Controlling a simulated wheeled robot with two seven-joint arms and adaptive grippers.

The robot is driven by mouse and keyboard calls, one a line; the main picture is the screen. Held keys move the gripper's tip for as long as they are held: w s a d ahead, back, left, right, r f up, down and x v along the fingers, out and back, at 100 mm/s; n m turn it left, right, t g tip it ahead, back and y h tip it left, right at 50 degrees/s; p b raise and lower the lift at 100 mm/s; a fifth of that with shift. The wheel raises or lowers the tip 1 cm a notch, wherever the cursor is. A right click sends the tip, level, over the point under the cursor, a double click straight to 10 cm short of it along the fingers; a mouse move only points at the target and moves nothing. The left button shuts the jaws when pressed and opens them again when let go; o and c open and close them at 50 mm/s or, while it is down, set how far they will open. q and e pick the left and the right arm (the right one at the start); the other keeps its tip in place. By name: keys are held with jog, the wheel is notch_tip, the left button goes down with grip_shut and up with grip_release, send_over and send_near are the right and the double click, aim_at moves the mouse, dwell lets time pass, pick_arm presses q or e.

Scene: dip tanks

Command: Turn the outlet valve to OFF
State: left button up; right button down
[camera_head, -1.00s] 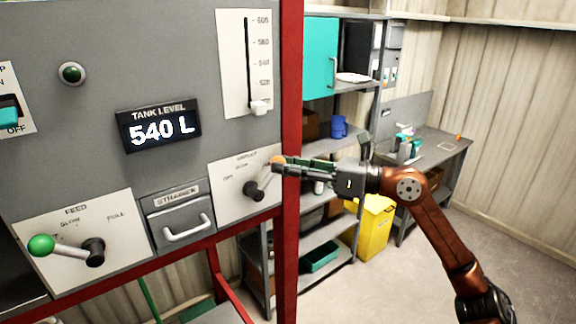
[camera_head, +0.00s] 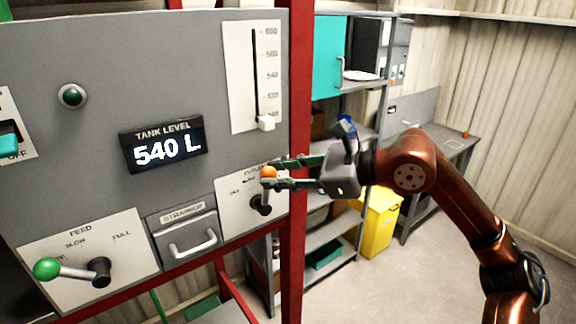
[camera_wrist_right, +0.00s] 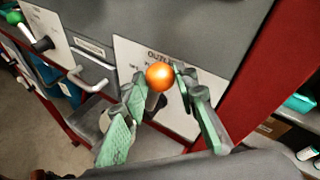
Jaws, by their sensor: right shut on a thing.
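The outlet valve (camera_head: 262,205) is a black hub with a short lever ending in an orange knob (camera_head: 268,172). It sits on a white plate at the lower right of the grey panel. The lever points nearly straight up, close to the middle mark; the OFF mark is at the plate's left. My right gripper (camera_head: 270,173) comes in from the right and is shut on the orange knob. In the right wrist view the knob (camera_wrist_right: 160,77) sits between the green fingertips. The fingers hide part of the plate's right side. My left gripper is out of view.
Left of the valve are the strainer drawer (camera_head: 188,236) and the feed lever with a green knob (camera_head: 46,269). The tank display (camera_head: 163,146) reads 540 L. A red post (camera_head: 298,120) stands just right of the panel. Shelves and a yellow bin (camera_head: 378,222) are behind.

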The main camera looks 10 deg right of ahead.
jog(key=shift+s+a+r+n+h, duration=0.2)
jog(key=shift+a+n+h, duration=0.1)
jog(key=shift+a+h, duration=0.1)
jog(key=shift+s+a+r+n+h, duration=0.15)
jog(key=shift+a+n+h, duration=0.15)
jog(key=shift+a, duration=0.05)
jog(key=shift+s+a+n+h+p, duration=0.2)
jog(key=shift+a+n+h+p, duration=0.1)
jog(key=shift+a+p, duration=0.1)
pick_arm(q)
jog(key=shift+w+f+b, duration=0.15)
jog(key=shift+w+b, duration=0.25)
jog(key=shift+b, duration=0.25)
pick_arm(e)
jog(key=a+f+n+h, duration=0.1)
jog(key=a, duration=0.1)
jog(key=s+a+n+t+h, duration=0.1)
jog(key=n+h, duration=0.1)
jog(key=s+a+f+n+h, duration=0.1)
jog(key=a+h, duration=0.1)
jog(key=shift+s+a+f+t, duration=0.25)
jog(key=shift+a+f+t, duration=0.05)
jog(key=shift+a, duration=0.05)
jog(key=shift+n, duration=0.3)
jog(key=c, duration=1.5)
grip_release()
jog(key=shift+a, duration=0.1)
jog(key=shift+c, duration=0.2)
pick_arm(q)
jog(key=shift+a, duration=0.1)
